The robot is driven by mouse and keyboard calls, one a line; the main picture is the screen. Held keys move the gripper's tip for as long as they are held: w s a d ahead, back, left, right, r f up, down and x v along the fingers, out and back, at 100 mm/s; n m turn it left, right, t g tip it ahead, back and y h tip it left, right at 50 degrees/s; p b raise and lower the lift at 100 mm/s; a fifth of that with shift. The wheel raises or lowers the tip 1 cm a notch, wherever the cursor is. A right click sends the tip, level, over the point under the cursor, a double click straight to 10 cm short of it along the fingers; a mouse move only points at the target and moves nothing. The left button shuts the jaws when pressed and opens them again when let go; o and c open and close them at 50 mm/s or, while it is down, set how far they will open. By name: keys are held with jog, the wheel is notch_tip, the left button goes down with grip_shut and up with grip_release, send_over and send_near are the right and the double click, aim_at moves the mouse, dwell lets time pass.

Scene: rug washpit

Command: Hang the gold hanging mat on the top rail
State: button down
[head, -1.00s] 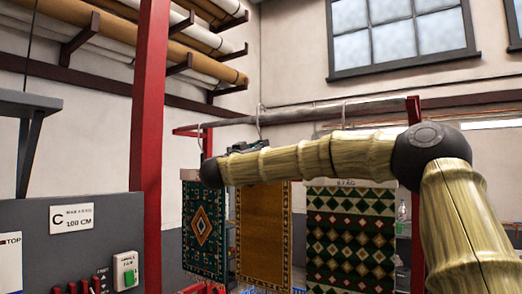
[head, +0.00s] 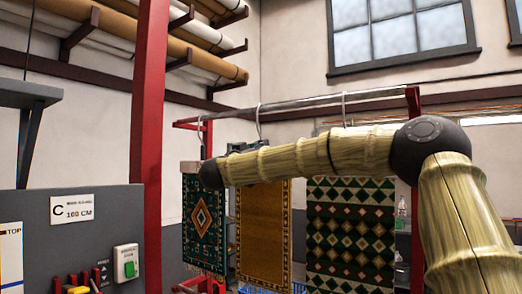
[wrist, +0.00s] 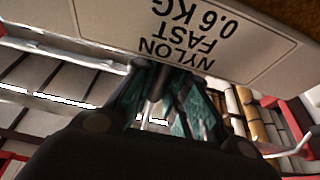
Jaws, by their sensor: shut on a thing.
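The gold hanging mat (head: 263,235) hangs upright between two patterned mats in the head view. My gripper (wrist: 155,82) is shut on its pale header bar (wrist: 190,35), lettered "NYLON FAST 0.6 KG", in the wrist view. A corner of gold cloth shows at that view's top right. The mat's wire hook (head: 258,122) rises above my arm and crosses the top rail (head: 305,103), its bend slightly above the rail. I cannot tell whether it rests on the rail. My arm hides the header in the head view.
A green diamond mat (head: 204,228) hangs to the left and a green checked mat (head: 350,235) to the right. A red post (head: 149,130) and a grey control panel (head: 105,235) stand at left. Rolled rugs (head: 170,50) lie on wall brackets.

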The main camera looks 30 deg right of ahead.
jog(key=c, duration=1.3)
grip_release()
